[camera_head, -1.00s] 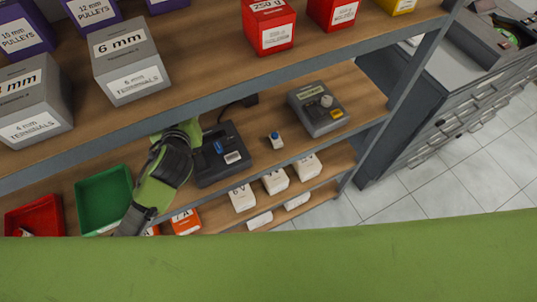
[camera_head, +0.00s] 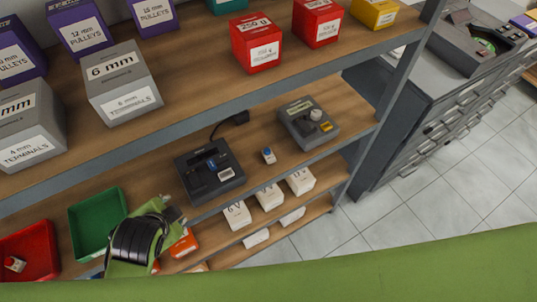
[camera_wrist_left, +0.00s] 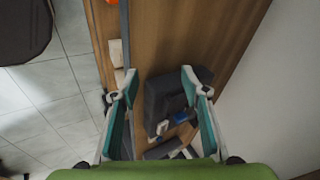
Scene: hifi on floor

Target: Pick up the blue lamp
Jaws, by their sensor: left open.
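The blue lamp (camera_head: 268,155), a small pale block with a blue top, stands upright on the middle shelf. It sits between a black device (camera_head: 209,170) and a grey tester (camera_head: 308,122). My left gripper (camera_head: 172,212) is at the shelf's front edge, left of the black device and apart from the lamp. In the left wrist view, the left gripper (camera_wrist_left: 158,78) is open with nothing held, and the black device (camera_wrist_left: 168,97) lies beyond and between its fingers. I cannot clearly make out the lamp there. My right gripper is not in view.
A green bin (camera_head: 97,222) and a red bin (camera_head: 30,250) stand at the left of the middle shelf. The upper shelf (camera_head: 200,87) overhangs the back. The board around the lamp is clear.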

